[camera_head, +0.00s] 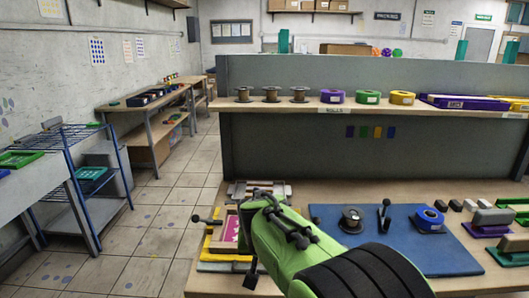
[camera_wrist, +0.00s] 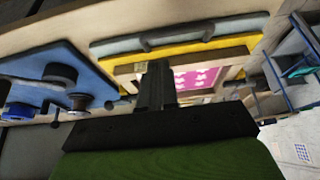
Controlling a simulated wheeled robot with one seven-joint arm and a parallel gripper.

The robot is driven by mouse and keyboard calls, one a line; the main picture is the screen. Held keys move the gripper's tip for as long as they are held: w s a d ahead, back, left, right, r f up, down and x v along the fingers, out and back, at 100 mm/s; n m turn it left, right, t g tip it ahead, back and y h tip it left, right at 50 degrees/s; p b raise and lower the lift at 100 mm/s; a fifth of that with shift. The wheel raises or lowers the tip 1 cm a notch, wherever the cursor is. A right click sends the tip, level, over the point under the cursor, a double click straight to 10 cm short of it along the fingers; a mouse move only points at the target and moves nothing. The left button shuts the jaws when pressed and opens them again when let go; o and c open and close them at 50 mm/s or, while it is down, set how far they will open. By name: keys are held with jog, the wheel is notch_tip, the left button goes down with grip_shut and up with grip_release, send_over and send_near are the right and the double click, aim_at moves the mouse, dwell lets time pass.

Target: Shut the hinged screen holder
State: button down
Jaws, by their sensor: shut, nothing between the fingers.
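The screen holder lies on the bench, with a yellow base (camera_head: 211,245), a wooden frame and a pink screen (camera_head: 230,228) with white shapes. In the wrist view, the pink screen (camera_wrist: 195,78) shows inside the wooden frame (camera_wrist: 122,71), with the yellow base (camera_wrist: 180,47) around it. My green arm covers the holder's right side in the head view, so I cannot tell how far the frame is tilted. My gripper (camera_wrist: 155,68) is shut and empty, in front of the screen in the wrist view. Whether it touches the frame is unclear.
A blue mat (camera_head: 440,262) lies right of the holder, carrying a dark spool (camera_head: 351,217), a black-knobbed tool (camera_head: 385,212) and a blue roll (camera_head: 429,217). A grey panel with a shelf (camera_head: 300,107) stands behind. A blue rack (camera_head: 88,190) stands left across open floor.

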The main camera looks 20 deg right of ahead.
jog(key=f+b, duration=0.1)
jog(key=f, duration=0.1)
jog(key=f+b, duration=0.1)
jog(key=f, duration=0.1)
jog(key=s+f+b, duration=0.1)
jog(key=shift+a+f+b, duration=0.1)
jog(key=shift+f+b, duration=0.2)
jog(key=shift+f, duration=0.1)
jog(key=shift+s+f, duration=0.15)
